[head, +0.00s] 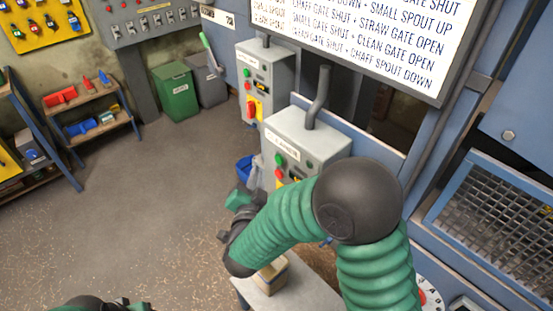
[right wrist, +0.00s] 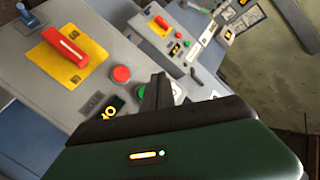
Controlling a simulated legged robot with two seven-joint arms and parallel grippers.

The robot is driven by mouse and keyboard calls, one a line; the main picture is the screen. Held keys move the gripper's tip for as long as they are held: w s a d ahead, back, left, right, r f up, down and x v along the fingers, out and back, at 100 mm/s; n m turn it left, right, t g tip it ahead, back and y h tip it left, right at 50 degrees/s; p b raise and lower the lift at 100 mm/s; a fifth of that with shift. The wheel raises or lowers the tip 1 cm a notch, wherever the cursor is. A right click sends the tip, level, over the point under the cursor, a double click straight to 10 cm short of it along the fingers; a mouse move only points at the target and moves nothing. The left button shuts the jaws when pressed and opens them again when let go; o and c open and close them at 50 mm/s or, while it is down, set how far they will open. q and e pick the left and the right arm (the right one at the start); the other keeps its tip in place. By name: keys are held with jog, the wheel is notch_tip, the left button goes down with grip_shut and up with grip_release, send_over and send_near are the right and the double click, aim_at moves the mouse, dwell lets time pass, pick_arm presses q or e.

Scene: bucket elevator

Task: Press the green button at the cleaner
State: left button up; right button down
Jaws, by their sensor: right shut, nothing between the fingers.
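The cleaner's grey control box (head: 312,135) stands right of centre in the head view, with its label partly readable. Its green button (head: 278,159) sits above a red button (head: 279,174). In the right wrist view the green button (right wrist: 178,94) is partly hidden behind the fingers, with the red button (right wrist: 121,74) to its left. My right gripper (right wrist: 158,88) is shut and empty, its tips close to the green button; contact cannot be told. In the head view the right gripper (head: 240,196) is left of the box. A piece of my left arm shows at the bottom left edge.
A second grey control box (head: 265,78) with similar buttons stands behind. A red lever on a yellow plate (right wrist: 70,50) is beside the buttons. A wooden block (head: 270,275) lies on a small table (head: 290,298) below my arm. Floor at left is clear.

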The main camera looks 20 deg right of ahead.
aim_at(279, 160)
jog(key=d, duration=0.2)
jog(key=w+d, duration=0.1)
jog(key=d, duration=0.1)
jog(key=shift+w, duration=0.2)
jog(key=shift+a, duration=0.15)
jog(key=shift+d, duration=0.2)
dwell(1.5)
jog(key=shift+d+r, duration=0.1)
jog(key=shift+d, duration=0.2)
jog(key=shift+w+d+b, duration=0.25)
jog(key=shift+d+b, duration=0.05)
jog(key=shift+d, duration=0.2)
dwell(0.7)
jog(key=shift+s+a, duration=0.3)
jog(key=shift+a, duration=0.5)
